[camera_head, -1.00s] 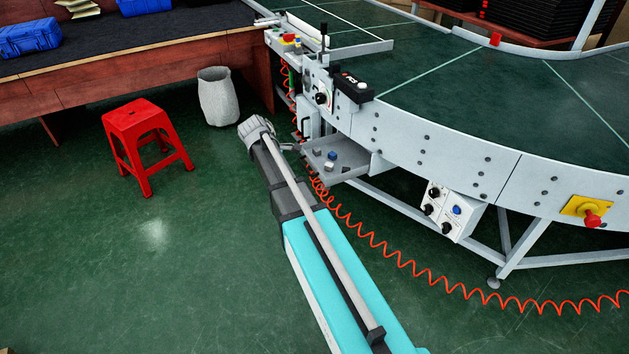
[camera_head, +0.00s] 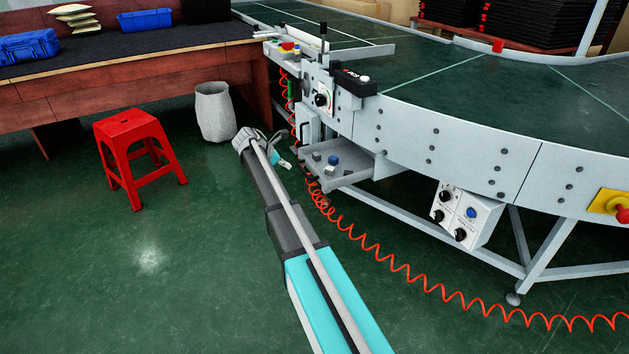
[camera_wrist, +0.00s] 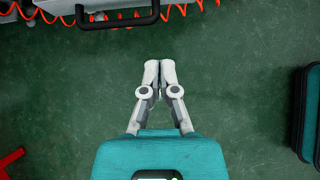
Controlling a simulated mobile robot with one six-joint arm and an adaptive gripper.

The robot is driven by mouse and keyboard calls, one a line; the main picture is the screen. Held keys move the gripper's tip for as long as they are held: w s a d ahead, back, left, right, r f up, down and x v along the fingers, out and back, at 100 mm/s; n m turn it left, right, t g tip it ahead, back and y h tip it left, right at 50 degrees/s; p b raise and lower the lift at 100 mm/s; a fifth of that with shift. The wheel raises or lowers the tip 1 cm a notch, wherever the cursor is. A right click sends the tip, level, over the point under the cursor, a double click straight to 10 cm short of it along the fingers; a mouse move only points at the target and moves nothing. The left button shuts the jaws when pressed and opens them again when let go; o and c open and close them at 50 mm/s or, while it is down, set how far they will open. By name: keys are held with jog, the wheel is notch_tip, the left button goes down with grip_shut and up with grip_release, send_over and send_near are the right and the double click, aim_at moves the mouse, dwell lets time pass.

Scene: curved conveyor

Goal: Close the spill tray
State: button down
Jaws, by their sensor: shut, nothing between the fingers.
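The spill tray (camera_head: 352,178) is a shallow grey tray sticking out from under the conveyor's side in the head view. Small grey blocks and a blue round piece lie in it. My gripper (camera_head: 286,164) is just left of the tray's outer end in that view, apart from it. In the wrist view my gripper (camera_wrist: 160,68) is shut and empty, its fingertips together above the green floor. A black bar handle (camera_wrist: 118,22) on a grey front, apparently the tray's, lies beyond the fingertips, up and to the left, with a gap between.
The curved conveyor (camera_head: 470,150) fills the right side, with a control box (camera_head: 463,215) below. A coiled orange hose (camera_head: 410,268) runs along the floor under it. A red stool (camera_head: 137,150) and a grey bin (camera_head: 215,112) stand left. The floor between is clear.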

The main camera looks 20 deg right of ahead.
aim_at(319, 176)
jog(key=shift+w+d+f, duration=0.1)
jog(key=shift+w, duration=0.05)
jog(key=shift+f, duration=0.1)
dwell(0.3)
jog(key=b+x, duration=0.7)
jog(key=x, duration=0.3)
jog(key=shift+f+b, duration=0.15)
jog(key=shift+b, duration=0.15)
jog(key=shift+d+r, duration=0.25)
jog(key=shift+d, duration=1.7)
